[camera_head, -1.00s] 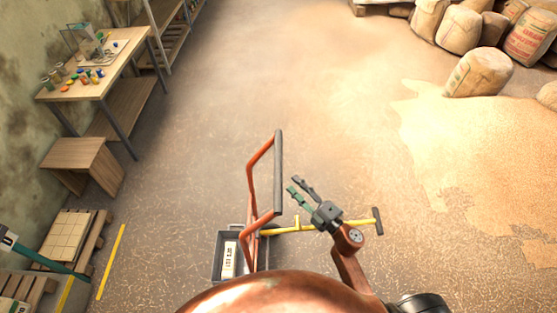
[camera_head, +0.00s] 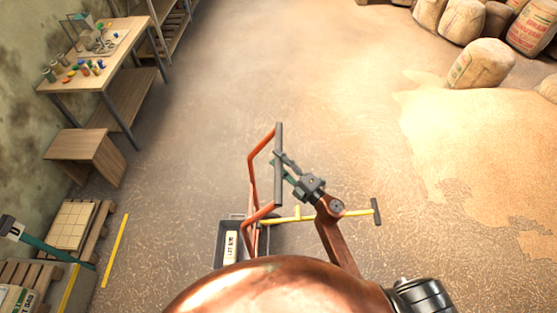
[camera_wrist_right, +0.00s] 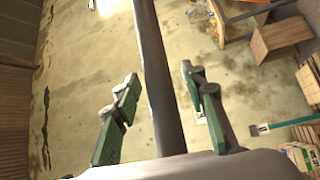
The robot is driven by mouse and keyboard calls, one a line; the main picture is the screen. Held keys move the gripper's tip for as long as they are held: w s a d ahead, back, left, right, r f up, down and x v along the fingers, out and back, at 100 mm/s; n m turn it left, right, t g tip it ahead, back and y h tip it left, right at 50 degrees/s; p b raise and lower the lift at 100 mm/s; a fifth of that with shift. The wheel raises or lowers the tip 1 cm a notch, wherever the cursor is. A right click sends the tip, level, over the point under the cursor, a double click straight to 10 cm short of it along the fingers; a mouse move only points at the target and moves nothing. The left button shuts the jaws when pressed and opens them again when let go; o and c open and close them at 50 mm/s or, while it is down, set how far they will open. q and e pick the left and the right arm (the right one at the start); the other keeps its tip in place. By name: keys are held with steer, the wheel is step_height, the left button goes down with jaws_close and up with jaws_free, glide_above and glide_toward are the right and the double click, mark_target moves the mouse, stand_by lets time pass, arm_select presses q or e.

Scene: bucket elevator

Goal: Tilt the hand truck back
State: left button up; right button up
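The hand truck (camera_head: 256,173) has an orange-red tube frame with a dark grey grip bar (camera_head: 279,143). It stands in front of me, its lower part partly hidden. My right gripper (camera_head: 283,172) is at the grip bar. In the right wrist view, the bar (camera_wrist_right: 150,45) runs lengthwise between the two green fingers of my right gripper (camera_wrist_right: 160,97), which are open. Gaps show on both sides of the bar. My left gripper is not in view.
A dark grey bin (camera_head: 219,243) with a labelled block stands by the truck's foot. A yellow bar with a dark T-end (camera_head: 345,213) lies to the right. A table (camera_head: 95,72), stool (camera_head: 88,145) and pallet (camera_head: 101,219) line the left. Sacks (camera_head: 480,65) and spilled grain (camera_head: 470,150) lie right.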

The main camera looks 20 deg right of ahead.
steer(key=shift+c, duration=0.2)
jaws_close()
stand_by(0.4)
